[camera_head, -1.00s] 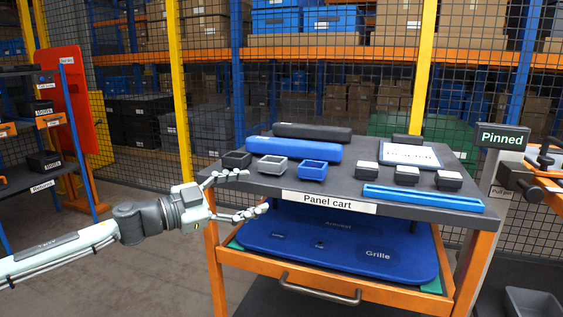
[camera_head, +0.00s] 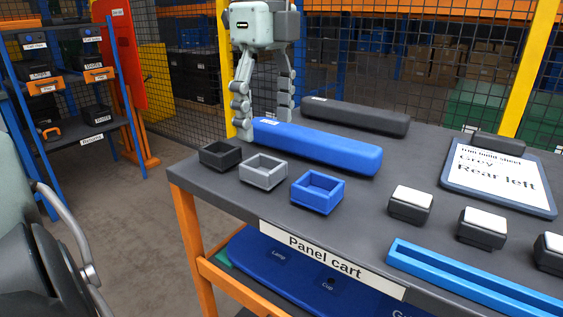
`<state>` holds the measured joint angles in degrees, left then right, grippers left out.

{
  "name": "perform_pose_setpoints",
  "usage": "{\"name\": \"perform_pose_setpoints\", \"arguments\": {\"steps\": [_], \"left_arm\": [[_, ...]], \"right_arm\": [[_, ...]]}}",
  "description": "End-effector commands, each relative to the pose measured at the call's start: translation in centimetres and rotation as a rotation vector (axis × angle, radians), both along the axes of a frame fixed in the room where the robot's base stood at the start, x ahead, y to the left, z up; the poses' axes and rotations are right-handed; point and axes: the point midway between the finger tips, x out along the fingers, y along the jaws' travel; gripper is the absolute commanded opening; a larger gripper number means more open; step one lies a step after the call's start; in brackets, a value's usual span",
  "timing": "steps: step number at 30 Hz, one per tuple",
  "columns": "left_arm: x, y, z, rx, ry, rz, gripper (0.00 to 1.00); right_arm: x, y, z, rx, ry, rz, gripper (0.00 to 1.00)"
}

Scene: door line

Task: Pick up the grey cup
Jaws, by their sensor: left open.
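The grey cup (camera_head: 264,172) is a small open square box on the dark top of the panel cart (camera_head: 345,225). It stands between a black cup (camera_head: 220,155) and a blue cup (camera_head: 318,192). My left gripper (camera_head: 265,126) points down, open and empty, with its two fingers spread. It is behind and above the grey cup in the picture, near the left end of a long blue padded bar (camera_head: 320,147). The gripper looks apart from the cup. My right gripper is not in view.
A black bar (camera_head: 355,117) lies behind the blue one. A build sheet reading "Grey, Rear left" (camera_head: 498,178) lies at right. Several white-topped black blocks (camera_head: 410,205) and a light blue tray (camera_head: 470,280) are at front right. A blue shelf rack (camera_head: 85,140) stands left.

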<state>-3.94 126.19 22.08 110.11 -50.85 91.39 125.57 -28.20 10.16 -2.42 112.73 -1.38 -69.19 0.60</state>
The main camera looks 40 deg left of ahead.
Motion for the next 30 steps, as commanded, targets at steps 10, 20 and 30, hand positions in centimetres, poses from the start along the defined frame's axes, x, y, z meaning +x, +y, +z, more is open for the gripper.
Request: {"name": "perform_pose_setpoints", "arguments": {"steps": [10,20,30], "left_arm": [[-0.7,-0.1,-4.6,-0.009,0.005,-0.004,0.71],[-0.6,-0.1,-7.1,-0.005,-0.001,0.000,0.71],[-0.6,-0.1,-7.0,-0.005,-0.001,-0.001,0.45]], "right_arm": [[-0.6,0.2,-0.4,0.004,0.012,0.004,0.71],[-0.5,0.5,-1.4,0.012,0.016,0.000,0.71],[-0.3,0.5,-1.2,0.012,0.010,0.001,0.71]]}}
